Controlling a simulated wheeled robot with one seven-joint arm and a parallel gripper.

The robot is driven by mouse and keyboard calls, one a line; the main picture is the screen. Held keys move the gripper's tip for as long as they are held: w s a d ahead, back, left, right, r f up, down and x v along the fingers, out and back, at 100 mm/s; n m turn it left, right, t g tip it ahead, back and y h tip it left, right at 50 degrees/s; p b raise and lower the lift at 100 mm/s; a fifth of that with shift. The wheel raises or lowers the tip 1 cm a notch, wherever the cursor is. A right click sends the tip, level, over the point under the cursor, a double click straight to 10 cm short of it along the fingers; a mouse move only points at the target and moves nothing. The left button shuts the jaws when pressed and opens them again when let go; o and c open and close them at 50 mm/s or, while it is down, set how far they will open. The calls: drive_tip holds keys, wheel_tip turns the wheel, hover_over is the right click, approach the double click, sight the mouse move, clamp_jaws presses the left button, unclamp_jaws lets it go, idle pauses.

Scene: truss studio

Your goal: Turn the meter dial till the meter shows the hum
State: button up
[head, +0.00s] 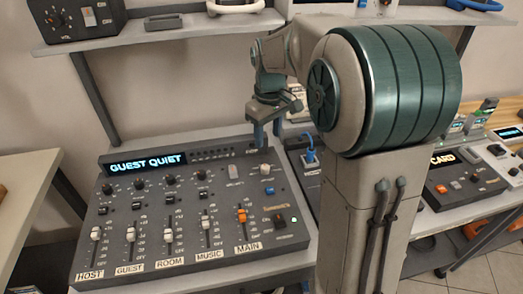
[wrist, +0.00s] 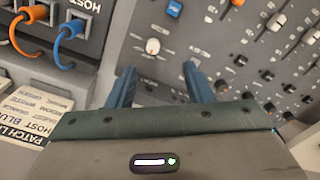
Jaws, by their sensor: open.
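The mixer (head: 190,215) lies on the bench, and its lit display (head: 146,162) reads "GUEST QUIET". A white knob (head: 265,169) sits at the mixer's upper right; it may be the meter dial, but its label is too small to read. It also shows in the wrist view (wrist: 152,46), just past the fingertips and roughly between them. My gripper (head: 266,134) hangs above the mixer's back right corner, fingers down. In the wrist view its two blue fingers (wrist: 160,68) are apart with nothing between them. The knob looks untouched.
A blue button (head: 269,190) lies close to the white knob. Several faders, with an orange one (head: 242,215), fill the mixer's front. A patch box with a blue plug (head: 310,153) stands to the right. A shelf (head: 160,32) runs above.

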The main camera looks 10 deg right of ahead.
sight(265, 167)
drive_tip(key=shift+n, duration=0.4)
drive_tip(key=w+f, duration=0.1)
drive_tip(key=f, duration=0.4)
drive_tip(key=w+f, duration=0.1)
drive_tip(key=f, duration=0.3)
drive_tip(key=w+f, duration=0.1)
drive_tip(key=f, duration=0.4)
drive_tip(key=shift+w+f, duration=0.15)
drive_tip(key=shift+f, duration=0.2)
drive_tip(key=c, duration=1)
